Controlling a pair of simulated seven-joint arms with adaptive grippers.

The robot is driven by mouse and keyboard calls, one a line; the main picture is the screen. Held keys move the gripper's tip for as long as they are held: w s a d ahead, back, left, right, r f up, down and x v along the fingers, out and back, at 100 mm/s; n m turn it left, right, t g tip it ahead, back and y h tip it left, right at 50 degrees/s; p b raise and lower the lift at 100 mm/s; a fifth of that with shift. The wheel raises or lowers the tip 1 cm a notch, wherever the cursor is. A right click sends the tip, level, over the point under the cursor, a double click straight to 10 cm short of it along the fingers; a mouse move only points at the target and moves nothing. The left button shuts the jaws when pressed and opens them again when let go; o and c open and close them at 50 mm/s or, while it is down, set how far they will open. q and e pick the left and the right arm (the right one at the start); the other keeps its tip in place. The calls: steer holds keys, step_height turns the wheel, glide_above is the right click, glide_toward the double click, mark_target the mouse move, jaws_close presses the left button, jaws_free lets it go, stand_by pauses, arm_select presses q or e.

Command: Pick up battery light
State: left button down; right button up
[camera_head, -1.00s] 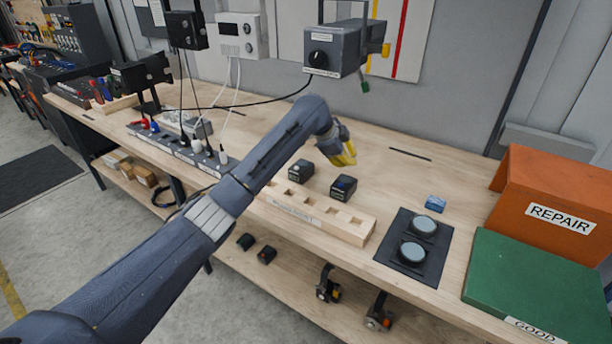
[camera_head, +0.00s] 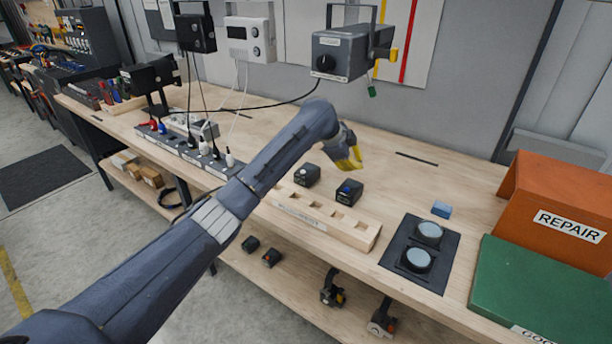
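I cannot tell for sure which object is the battery light. Two small dark boxes stand on the bench: one with a pale top spot (camera_head: 307,174) and one with a blue top spot (camera_head: 349,192). Two round, pale-topped discs, the rear one (camera_head: 429,233) and the front one (camera_head: 417,260), sit on a black pad (camera_head: 437,280). My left gripper (camera_head: 350,162), with yellow fingertips, hangs above the bench just behind the dark boxes, apparently touching nothing. Its finger gap is too unclear to judge. My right gripper is out of view.
A wooden block with square sockets (camera_head: 362,235) lies along the bench front. A small blue block (camera_head: 441,209) lies behind the pad. An orange REPAIR box (camera_head: 560,190) and a green box (camera_head: 540,285) stand at right. A grey device (camera_head: 343,53) hangs above.

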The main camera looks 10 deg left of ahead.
arm_select(q)
steer(key=shift+c, duration=1.9)
jaws_free()
